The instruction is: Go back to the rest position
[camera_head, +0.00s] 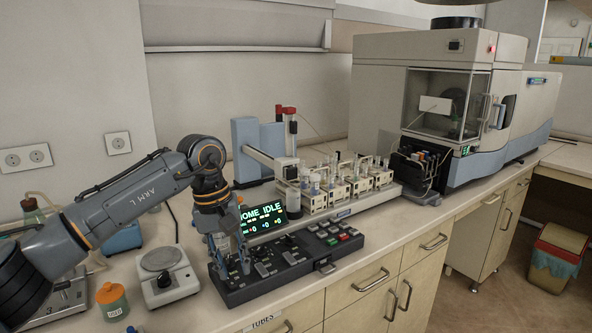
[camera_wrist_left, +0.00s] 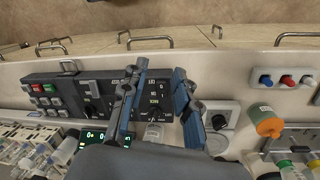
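My left gripper (camera_head: 229,262) points down over the left end of the black control panel (camera_head: 290,286). In the left wrist view its two fingers (camera_wrist_left: 157,100) stand apart, with nothing held between them. A dark knob and panel markings show in the gap between them. I cannot tell whether the fingertips touch the panel. My right gripper is in neither view.
The autosampler (camera_head: 290,170) with racks of vials stands behind the panel. The spectrometer (camera_head: 385,75) is at the back right. A small white hotplate (camera_head: 168,284) and an orange-capped bottle (camera_head: 112,302) stand left of the panel. A bin (camera_head: 556,260) is on the floor.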

